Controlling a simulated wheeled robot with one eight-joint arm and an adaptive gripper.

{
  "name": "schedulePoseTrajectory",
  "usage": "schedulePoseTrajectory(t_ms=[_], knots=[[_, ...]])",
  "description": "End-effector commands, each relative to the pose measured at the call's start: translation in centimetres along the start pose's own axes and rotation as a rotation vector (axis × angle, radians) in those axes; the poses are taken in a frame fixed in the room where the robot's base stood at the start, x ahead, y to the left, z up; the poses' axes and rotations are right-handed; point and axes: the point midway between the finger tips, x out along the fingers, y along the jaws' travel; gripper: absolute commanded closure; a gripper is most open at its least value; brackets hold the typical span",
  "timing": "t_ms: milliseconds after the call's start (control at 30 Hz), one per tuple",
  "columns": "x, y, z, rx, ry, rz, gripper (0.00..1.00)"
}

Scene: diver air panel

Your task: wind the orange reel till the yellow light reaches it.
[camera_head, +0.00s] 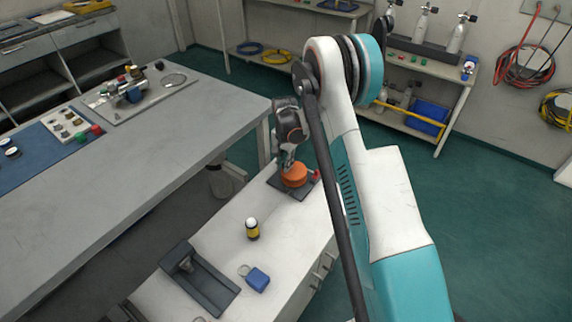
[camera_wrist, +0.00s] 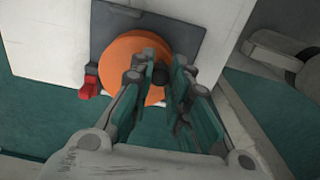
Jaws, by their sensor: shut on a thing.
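The orange reel (camera_head: 294,176) sits on a dark plate (camera_head: 298,192) at the far end of the light-topped bench. It also shows in the wrist view (camera_wrist: 120,52), partly covered by my fingers. My gripper (camera_head: 287,163) reaches down over the reel's near-left side. In the wrist view, my gripper (camera_wrist: 161,72) is shut on a small dark knob (camera_wrist: 159,74) at the reel's edge. The yellow light (camera_head: 253,230), with a white top and dark bands, stands upright on the bench, nearer than the reel and apart from it. I cannot make out a line between them.
A red part (camera_head: 316,174) is beside the reel. A dark bracket (camera_head: 200,281) and a blue tag (camera_head: 257,279) lie at the bench's near end. A grey table (camera_head: 150,150) with fittings stands left. The bench top between light and reel looks clear.

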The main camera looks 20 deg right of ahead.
Motion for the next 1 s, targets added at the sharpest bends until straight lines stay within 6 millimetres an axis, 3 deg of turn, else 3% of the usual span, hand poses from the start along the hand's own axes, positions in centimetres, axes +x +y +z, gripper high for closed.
schedulePoseTrajectory(t_ms=[1000], knots=[[0.0, -1.0, -3.2, 0.965, 0.0, -0.001, 1.0]])
